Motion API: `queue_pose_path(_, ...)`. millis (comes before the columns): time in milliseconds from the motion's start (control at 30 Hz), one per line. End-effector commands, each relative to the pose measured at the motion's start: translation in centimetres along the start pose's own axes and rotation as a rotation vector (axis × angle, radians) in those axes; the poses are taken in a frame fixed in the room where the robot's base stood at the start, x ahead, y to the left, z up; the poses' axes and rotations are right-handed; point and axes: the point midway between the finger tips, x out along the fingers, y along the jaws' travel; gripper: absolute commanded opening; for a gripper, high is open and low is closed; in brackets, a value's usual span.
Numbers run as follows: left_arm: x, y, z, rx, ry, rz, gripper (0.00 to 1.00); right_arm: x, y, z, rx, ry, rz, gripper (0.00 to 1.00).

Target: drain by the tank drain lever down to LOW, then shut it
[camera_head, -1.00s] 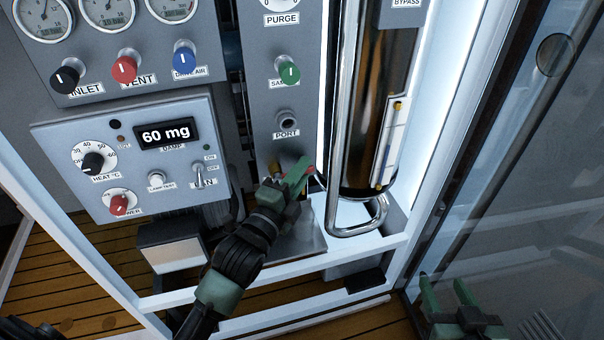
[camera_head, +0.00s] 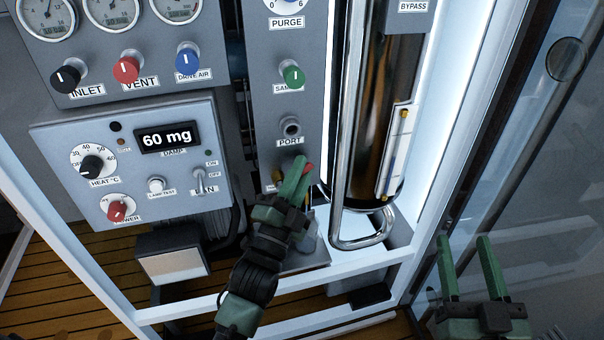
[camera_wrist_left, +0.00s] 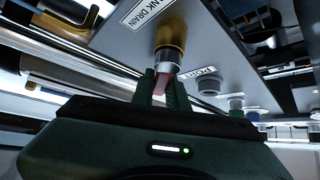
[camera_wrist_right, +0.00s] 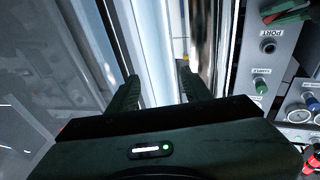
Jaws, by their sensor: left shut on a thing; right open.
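The tank drain lever is a small red handle (camera_head: 308,170) low on the grey valve panel. In the left wrist view the lever (camera_wrist_left: 161,84) sits below a brass valve body (camera_wrist_left: 171,38), beside the TANK DRAIN label (camera_wrist_left: 150,12). My left gripper (camera_head: 298,172) is shut on the lever, and its fingers hide most of it in the head view. The level gauge (camera_head: 394,150) is a white strip on the dark tank (camera_head: 376,80); its liquid level and LOW mark are too small to read. My right gripper (camera_head: 465,242) is open and empty at the lower right.
The PORT fitting (camera_head: 290,126) and green sample knob (camera_head: 293,76) are above my left gripper. A bent chrome pipe (camera_head: 341,130) runs just right of it. A control box (camera_head: 137,160) reads 60 mg. A glass door (camera_head: 540,130) is near my right gripper.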

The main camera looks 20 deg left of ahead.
Motion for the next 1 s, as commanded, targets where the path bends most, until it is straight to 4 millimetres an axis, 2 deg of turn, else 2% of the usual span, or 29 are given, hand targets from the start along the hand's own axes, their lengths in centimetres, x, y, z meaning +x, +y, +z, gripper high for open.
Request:
queue_pose_path(300,0.0,0.1,0.1,-0.002,-0.002,0.002,0.0,0.0,0.0,0.0,0.0,0.001,0.0,0.49)
queue_pose_path(333,0.0,0.1,0.1,-0.001,-0.002,0.002,0.23,0.0,0.0,0.0,0.0,0.001,0.0,0.49)
queue_pose_path(400,0.0,0.1,0.1,-0.001,-0.002,0.002,0.36,0.0,0.0,0.0,0.0,0.001,0.0,0.49)
queue_pose_path(767,-0.5,0.1,0.1,0.0,-0.002,0.003,0.36,0.0,0.0,0.0,0.0,-0.004,0.0,0.49)
queue_pose_path(1000,-4.2,0.1,0.1,-0.001,-0.004,0.005,0.36,-0.3,0.3,2.4,-0.003,-0.132,0.007,0.49)
